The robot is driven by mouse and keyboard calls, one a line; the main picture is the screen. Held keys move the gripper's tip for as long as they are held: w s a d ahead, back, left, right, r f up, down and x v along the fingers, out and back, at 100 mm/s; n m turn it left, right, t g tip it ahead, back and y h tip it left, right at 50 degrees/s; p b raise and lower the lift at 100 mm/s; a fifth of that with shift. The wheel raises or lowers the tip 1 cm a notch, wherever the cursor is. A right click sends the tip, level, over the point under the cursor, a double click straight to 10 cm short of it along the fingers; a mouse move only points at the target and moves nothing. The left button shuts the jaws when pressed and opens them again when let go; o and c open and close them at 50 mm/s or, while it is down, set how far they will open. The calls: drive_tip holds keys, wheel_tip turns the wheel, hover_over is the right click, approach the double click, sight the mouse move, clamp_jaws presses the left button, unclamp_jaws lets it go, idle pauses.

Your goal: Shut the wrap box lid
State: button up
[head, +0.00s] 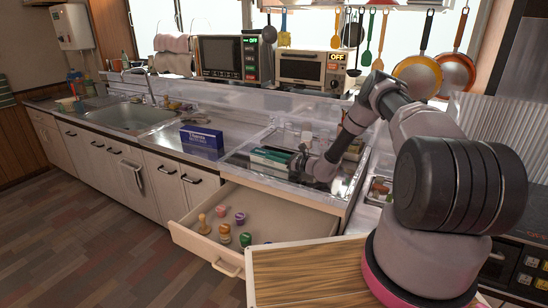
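My gripper (298,161) is at the end of my arm, which reaches in from the right over the dish dryer area. It is low, right beside a long green and white box (270,158); I cannot tell whether they touch. The gripper's fingers are too small and partly hidden to show their opening. A blue box with white lettering (201,137) stands on the counter to the left, apart from my gripper. Either box could be the wrap box; the labels are not readable enough to tell. Lid positions are too small to make out.
An open drawer (285,219) with several small coloured items juts out below the gripper. A wooden board (310,275) is in front. A microwave (234,58) and toaster oven (312,70) stand behind; utensils and pans hang above. The sink (134,117) is at left.

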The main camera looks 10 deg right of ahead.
drive_tip(key=v, duration=1)
drive_tip(key=shift+s+d, duration=0.3)
drive_tip(key=s+a+r+n+g+h, duration=0.1)
drive_tip(key=s+a+r+n+g, duration=0.25)
drive_tip(key=r, duration=0.65)
drive_tip(key=s+a+r+n+g+h, duration=0.1)
drive_tip(key=s+r+n+g, duration=0.2)
drive_tip(key=s+r+n, duration=0.45)
drive_tip(key=s+a+r+n+g+h, duration=0.1)
drive_tip(key=s+a+r+n+g, duration=0.15)
drive_tip(key=r, duration=0.95)
drive_tip(key=s+d+r+n+t+h, duration=0.1)
drive_tip(key=s+d+r+n+h, duration=0.1)
drive_tip(key=s+r, duration=0.3)
drive_tip(key=s+d+r+n+t+h, duration=0.2)
drive_tip(key=s+r, duration=0.4)
drive_tip(key=s, duration=0.6)
drive_tip(key=s+d+r+n+t+h, duration=0.2)
drive_tip(key=s+d+r+h, duration=0.3)
drive_tip(key=s, duration=0.4)
drive_tip(key=shift+s+r+n, duration=0.15)
drive_tip(key=shift+r+n, duration=0.4)
drive_tip(key=shift+n, duration=0.2)
